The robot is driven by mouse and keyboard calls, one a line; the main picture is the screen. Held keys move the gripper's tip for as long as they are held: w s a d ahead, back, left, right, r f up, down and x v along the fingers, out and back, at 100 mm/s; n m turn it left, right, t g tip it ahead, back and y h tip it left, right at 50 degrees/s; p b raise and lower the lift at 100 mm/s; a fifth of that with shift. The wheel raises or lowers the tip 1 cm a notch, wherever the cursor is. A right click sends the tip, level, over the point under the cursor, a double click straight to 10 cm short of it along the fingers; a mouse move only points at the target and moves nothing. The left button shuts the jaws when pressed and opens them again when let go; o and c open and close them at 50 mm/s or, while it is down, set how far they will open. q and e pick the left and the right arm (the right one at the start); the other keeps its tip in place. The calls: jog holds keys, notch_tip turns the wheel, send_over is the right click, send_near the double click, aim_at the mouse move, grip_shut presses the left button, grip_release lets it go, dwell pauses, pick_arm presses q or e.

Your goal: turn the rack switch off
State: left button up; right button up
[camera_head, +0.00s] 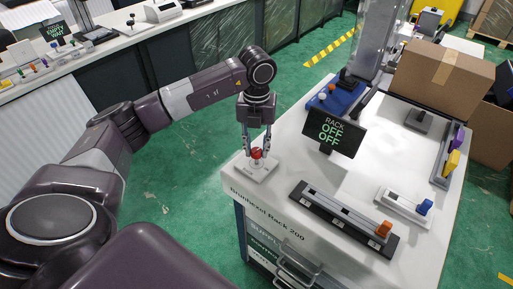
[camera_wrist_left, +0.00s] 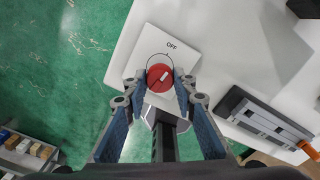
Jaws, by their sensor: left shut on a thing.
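The rack switch is a red round knob (camera_head: 257,153) on a white base plate (camera_head: 262,170) at the left corner of the white bench. In the left wrist view the red knob (camera_wrist_left: 160,77) has a white mark slanting up to the right, and the plate reads OFF (camera_wrist_left: 172,44) above it. My left gripper (camera_head: 257,150) points down over the switch. Its fingers (camera_wrist_left: 160,88) are shut on the knob, one on each side. A black sign (camera_head: 333,132) on the bench reads "RACK OFF OFF". My right gripper is not in view.
The bench top (camera_head: 350,170) carries a dark slide rail with an orange handle (camera_head: 384,228), a white unit with a blue handle (camera_head: 424,207), and a cardboard box (camera_head: 440,82) at the back. Green floor (camera_head: 180,210) is open to the left.

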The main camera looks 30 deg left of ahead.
aim_at(256, 150)
pick_arm(q)
jog(key=shift+w+r+n, duration=0.1)
jog(key=shift+r+n, duration=0.05)
jog(key=shift+n, duration=0.45)
jog(key=o, duration=1.2)
jog(key=shift+c, duration=0.2)
notch_tip(256, 150, up, 12)
